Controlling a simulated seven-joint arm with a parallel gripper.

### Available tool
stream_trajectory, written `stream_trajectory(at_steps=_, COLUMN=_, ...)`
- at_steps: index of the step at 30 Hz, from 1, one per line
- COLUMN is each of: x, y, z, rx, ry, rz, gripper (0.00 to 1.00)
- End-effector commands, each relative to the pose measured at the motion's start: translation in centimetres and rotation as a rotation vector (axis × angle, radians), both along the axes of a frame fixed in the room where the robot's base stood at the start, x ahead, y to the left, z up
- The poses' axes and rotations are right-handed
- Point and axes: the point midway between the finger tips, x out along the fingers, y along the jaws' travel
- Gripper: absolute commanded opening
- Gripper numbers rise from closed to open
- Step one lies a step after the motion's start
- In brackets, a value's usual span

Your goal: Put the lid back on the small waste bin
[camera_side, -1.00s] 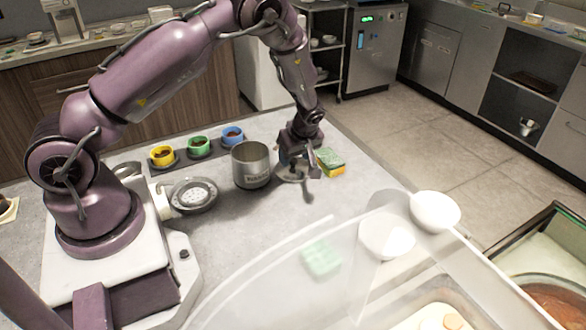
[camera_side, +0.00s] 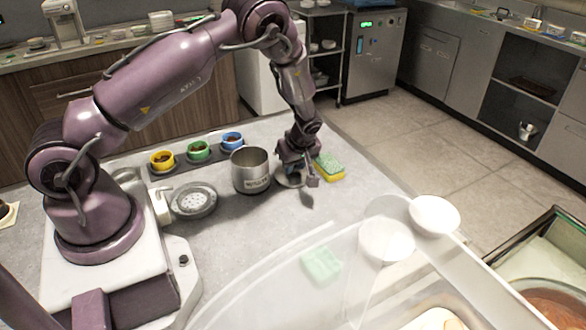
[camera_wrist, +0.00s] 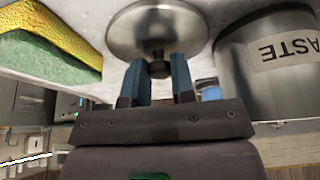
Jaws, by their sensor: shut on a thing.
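The small waste bin (camera_side: 251,172) is a grey metal cylinder standing upright and open at the top, with a label on its front. In the wrist view its wall and upside-down label (camera_wrist: 285,52) show at the right. The lid (camera_side: 287,182) is a round metal disc with a dark knob, right of the bin and apart from it. In the wrist view the lid (camera_wrist: 157,22) shows with its knob between the fingers. My gripper (camera_side: 298,172) is shut on that knob, also seen in the wrist view (camera_wrist: 158,72). I cannot tell whether the lid touches the counter.
A green and yellow sponge (camera_side: 329,166) lies close to the gripper's right. Yellow (camera_side: 162,160), green (camera_side: 199,150) and blue (camera_side: 232,141) sauce cups stand behind the bin. A round drain-like plate (camera_side: 194,198) lies left of it. A clear panel (camera_side: 300,280) stands in front.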

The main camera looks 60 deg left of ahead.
Motion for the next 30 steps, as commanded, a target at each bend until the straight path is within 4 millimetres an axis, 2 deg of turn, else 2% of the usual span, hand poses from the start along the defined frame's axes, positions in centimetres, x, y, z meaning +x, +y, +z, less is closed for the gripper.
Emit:
stream_trajectory(at_steps=5, x=0.1, y=0.0, z=2.5, rx=0.0, ry=-0.006, rz=0.002, gripper=0.01)
stream_trajectory(at_steps=19, x=0.1, y=0.1, z=11.6, rx=0.0, ry=-0.007, rz=0.006, gripper=0.01)
stream_trajectory(at_steps=22, x=-1.8, y=0.7, z=13.8, rx=-0.001, ry=-0.006, rz=0.02, gripper=0.01)
stream_trajectory(at_steps=24, x=-3.7, y=1.2, z=14.9, rx=-0.003, ry=-0.005, rz=0.026, gripper=0.01)
stream_trajectory(at_steps=30, x=-8.9, y=1.9, z=15.9, rx=-0.003, ry=-0.001, rz=0.024, gripper=0.01)
